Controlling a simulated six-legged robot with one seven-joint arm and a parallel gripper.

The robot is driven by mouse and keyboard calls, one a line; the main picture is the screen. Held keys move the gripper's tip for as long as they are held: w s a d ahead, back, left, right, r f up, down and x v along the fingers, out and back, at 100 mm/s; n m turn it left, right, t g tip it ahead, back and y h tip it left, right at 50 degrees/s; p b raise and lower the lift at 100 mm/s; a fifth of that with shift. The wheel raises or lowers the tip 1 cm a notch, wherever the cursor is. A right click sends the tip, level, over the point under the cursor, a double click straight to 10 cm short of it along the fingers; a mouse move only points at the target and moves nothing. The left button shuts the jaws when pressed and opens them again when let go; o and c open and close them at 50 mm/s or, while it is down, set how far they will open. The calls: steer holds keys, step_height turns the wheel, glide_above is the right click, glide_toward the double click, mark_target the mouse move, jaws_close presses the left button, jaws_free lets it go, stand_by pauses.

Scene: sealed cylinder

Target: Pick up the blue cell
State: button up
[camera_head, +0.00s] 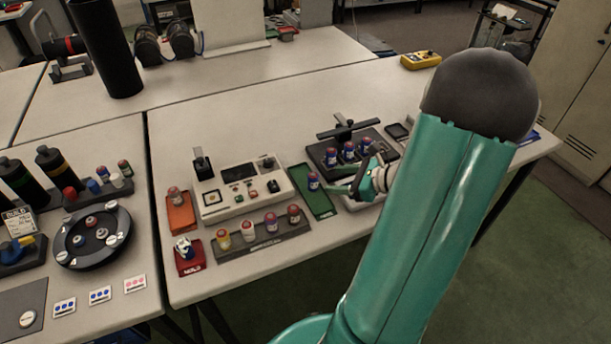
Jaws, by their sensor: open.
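A blue cell (313,183) with a reddish top stands upright on the green mat (323,206). My gripper (345,184) is just right of it, fingers pointing left, open, with a visible gap to the cell. More blue cells with reddish tops stand in a row in the black holder (327,146) behind my gripper. My green arm crosses the right of the view and hides the table behind it. Small size makes the exact finger positions hard to tell.
Left of the mat stands a white tester box (238,196). In front of it is a grey rack (262,243) with several other cells. An orange tray (180,215) and a red tray (189,262) lie further left. The table behind the tester is mostly clear.

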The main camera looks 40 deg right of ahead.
steer(key=d, duration=0.1)
steer(key=s+d+f+m, duration=0.1)
steer(key=d+m+t+h, duration=0.1)
steer(key=shift+s+d+f, duration=0.1)
steer(key=shift+s+f, duration=0.1)
steer(key=shift+f, duration=0.05)
glide_toward(313, 174)
steer(key=x, duration=0.4)
steer(key=shift+w+f, duration=0.2)
steer(key=shift+f, duration=0.15)
steer(key=x, duration=0.5)
steer(key=shift+w+f, duration=0.25)
steer(key=c, duration=1.1)
